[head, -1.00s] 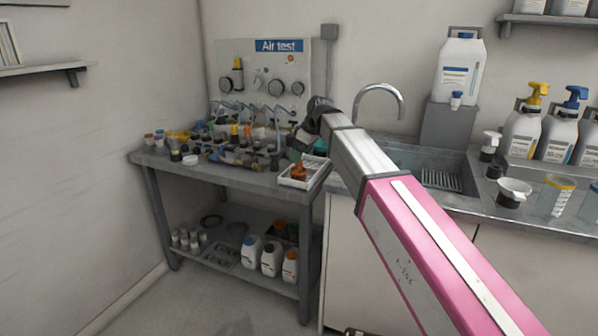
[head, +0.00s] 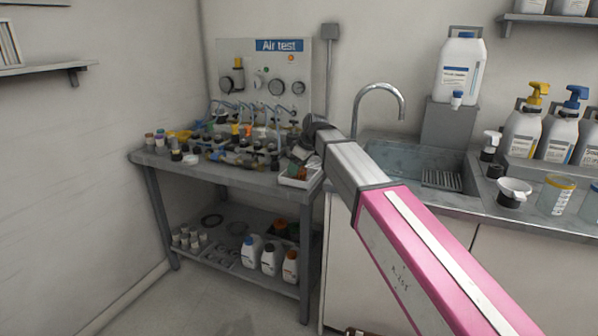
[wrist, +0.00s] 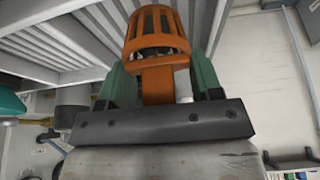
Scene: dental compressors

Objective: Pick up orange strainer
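The orange strainer (wrist: 157,38) has a slotted basket and a flat handle part. In the wrist view it sits between the two green fingers of my gripper (wrist: 162,75). One finger is on each side, with small gaps seeming to show beside the handle part, so the gripper looks open around it. Whether a fingertip touches the basket is hard to see. In the head view my gripper (head: 303,155) is low over the white tray (head: 291,183) at the table's right end. It hides most of the strainer there.
The grey table (head: 225,177) is crowded with fittings and small cups left of the tray. The Air test panel (head: 265,80) stands behind. A sink (head: 415,165) with a curved faucet (head: 381,92) is to the right. White bottles (head: 268,258) stand on the lower shelf.

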